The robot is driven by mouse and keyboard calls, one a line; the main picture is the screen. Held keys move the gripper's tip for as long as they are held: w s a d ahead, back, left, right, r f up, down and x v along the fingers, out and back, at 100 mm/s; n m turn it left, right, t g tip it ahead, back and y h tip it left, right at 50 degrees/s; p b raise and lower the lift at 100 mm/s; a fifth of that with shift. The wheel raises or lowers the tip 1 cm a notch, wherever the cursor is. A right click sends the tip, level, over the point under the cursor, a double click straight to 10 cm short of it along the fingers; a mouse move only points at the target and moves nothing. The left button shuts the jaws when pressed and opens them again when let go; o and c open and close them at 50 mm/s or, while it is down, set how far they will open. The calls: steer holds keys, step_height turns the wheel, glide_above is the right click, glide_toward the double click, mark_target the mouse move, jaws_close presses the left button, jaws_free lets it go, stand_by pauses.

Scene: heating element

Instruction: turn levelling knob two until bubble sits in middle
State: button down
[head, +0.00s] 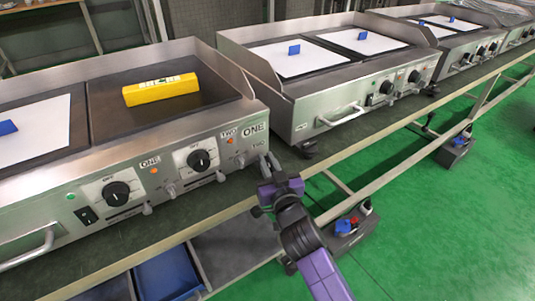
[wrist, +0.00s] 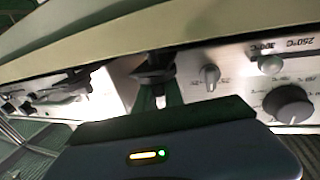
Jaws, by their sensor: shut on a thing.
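The near griddle (head: 150,130) has a steel front panel with ONE and TWO labels by its right corner. My gripper (head: 267,166) is at that corner, just right of the TWO label, shut on a small knob that its jaws mostly hide; I take it to be levelling knob two. In the wrist view my gripper (wrist: 156,78) closes at the panel. A small silver knob (head: 239,161) stands just left of the jaws. A yellow spirit level (head: 160,89) lies on the dark plate; its bubble is too small to read.
Black dials (head: 199,160) and small levers line the panel. A second griddle (head: 330,70) stands to the right with a gap between. The bench edge (head: 190,232) runs below. The green floor on the right is mostly open.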

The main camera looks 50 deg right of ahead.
steer(key=shift+a+f, duration=0.1)
steer(key=c, duration=1.4)
jaws_free()
steer(key=shift+c, duration=0.2)
steer(key=shift+s, duration=0.15)
steer(key=v, duration=0.7)
steer(key=shift+s+a, duration=0.2)
steer(key=shift+s, duration=0.05)
